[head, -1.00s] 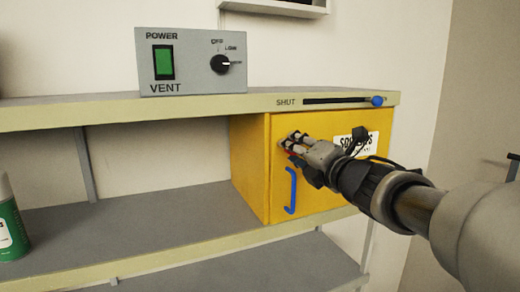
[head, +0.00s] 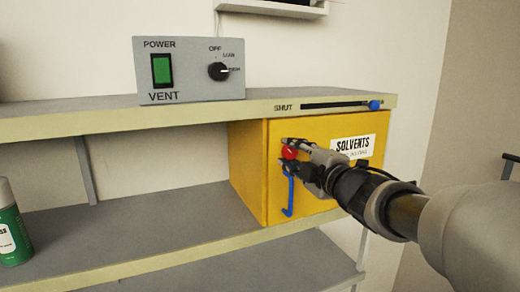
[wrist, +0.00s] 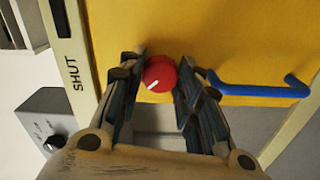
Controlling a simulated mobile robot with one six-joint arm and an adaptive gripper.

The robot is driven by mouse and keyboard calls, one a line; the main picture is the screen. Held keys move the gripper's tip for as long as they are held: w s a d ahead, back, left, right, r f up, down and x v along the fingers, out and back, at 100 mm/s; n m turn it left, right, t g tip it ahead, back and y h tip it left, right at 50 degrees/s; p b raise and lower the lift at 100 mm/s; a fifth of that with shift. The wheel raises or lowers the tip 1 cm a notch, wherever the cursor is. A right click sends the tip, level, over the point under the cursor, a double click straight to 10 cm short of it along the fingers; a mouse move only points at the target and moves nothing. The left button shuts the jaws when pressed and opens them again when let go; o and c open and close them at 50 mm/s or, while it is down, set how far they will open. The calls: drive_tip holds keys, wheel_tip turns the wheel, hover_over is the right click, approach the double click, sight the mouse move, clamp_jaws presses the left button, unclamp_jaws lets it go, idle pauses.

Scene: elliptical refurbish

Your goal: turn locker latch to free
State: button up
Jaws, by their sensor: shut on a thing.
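The yellow locker (head: 250,170) sits under the upper shelf, with a white SOLVENTS label (head: 353,146) on its front. Its latch is a round red knob (head: 290,153) near the front's upper left corner. My gripper (head: 284,152) reaches in from the right, one finger above the knob and one below. In the wrist view the red knob (wrist: 160,73) lies between the fingers of my gripper (wrist: 159,68), which is shut on it. A white mark shows on the knob's lower left there. Any latch wording is hidden or unreadable.
A blue handle (head: 290,195) hangs just below the knob, close to the lower finger. A blue slider (head: 375,105) is at the right of its slot on the shelf edge. A VENT box (head: 190,70) stands above; a green can (head: 10,225) is far left.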

drive_tip(key=m+p, duration=0.2)
drive_tip(key=m, duration=0.2)
drive_tip(key=shift+r+m, duration=0.1)
drive_tip(key=shift+m, duration=0.2)
drive_tip(key=shift+m+p, duration=1.05)
drive_tip(key=shift+m, duration=1.25)
drive_tip(key=o, duration=1.1)
drive_tip(key=v, duration=0.7)
drive_tip(key=shift+s, duration=0.25)
